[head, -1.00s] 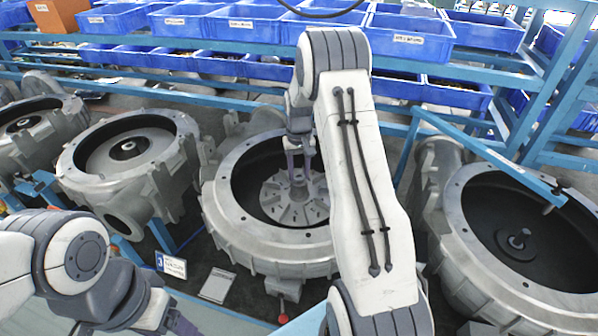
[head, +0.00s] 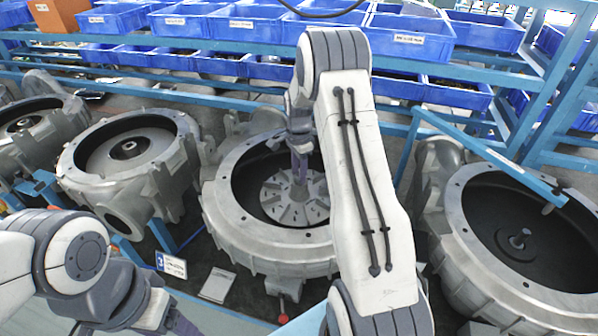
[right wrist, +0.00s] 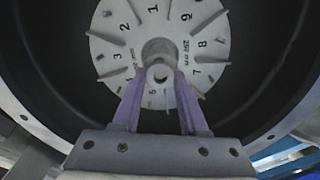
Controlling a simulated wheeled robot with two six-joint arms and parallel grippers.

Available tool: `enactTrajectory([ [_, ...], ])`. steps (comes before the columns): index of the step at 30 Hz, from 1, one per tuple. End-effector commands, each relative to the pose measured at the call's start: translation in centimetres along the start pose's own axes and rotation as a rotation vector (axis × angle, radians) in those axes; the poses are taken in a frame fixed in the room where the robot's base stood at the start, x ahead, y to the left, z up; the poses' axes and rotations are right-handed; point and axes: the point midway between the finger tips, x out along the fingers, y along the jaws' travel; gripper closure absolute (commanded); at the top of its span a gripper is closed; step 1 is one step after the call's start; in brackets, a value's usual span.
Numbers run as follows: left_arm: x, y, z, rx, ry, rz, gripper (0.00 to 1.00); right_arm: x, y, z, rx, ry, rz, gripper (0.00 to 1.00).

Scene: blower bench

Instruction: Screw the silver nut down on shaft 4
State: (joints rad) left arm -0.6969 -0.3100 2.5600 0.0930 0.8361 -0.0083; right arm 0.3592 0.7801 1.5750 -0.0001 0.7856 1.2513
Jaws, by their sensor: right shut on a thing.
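My right gripper (head: 299,178) reaches down into the middle blower housing (head: 222,205), over a pale finned impeller (head: 283,210). In the right wrist view the two purple fingers of the gripper (right wrist: 159,78) are closed on the sides of a small round silver nut (right wrist: 158,72). The nut sits at the hub of the numbered impeller (right wrist: 122,50). The fingers hide part of it, and I cannot tell how high it sits on the shaft. In the head view the nut is hidden by the fingers.
An open housing with a bare shaft stub (head: 519,239) stands at the right. Another housing (head: 75,160) stands at the left, with one more beyond it. A blue rail (head: 490,160) crosses near the right housing. Blue bins (head: 240,28) fill the rack behind.

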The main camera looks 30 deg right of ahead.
Motion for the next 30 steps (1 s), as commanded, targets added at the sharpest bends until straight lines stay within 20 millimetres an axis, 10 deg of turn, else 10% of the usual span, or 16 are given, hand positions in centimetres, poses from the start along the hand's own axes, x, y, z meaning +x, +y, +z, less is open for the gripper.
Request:
enactTrajectory([
  [15, 0.02, 0.0, 0.0, 0.0, 0.0, 0.0, 0.3, 0.08, 0.11, -0.09, 0.795, 0.002, 0.003, 1.0],
  [26, 0.02, 0.0, 0.0, 0.0, 0.0, 0.0, 0.3, 0.11, 0.16, -0.09, 0.916, 0.002, 0.005, 1.0],
  [27, 0.02, 0.0, 0.0, 0.0, 0.0, 0.0, 0.3, 0.12, 0.17, -0.09, 0.915, 0.002, 0.005, 0.53],
  [30, 0.02, 0.0, 0.0, 0.0, 0.0, 0.0, 0.3, 0.11, 0.15, -0.07, 0.915, 0.002, 0.005, 0.45],
])
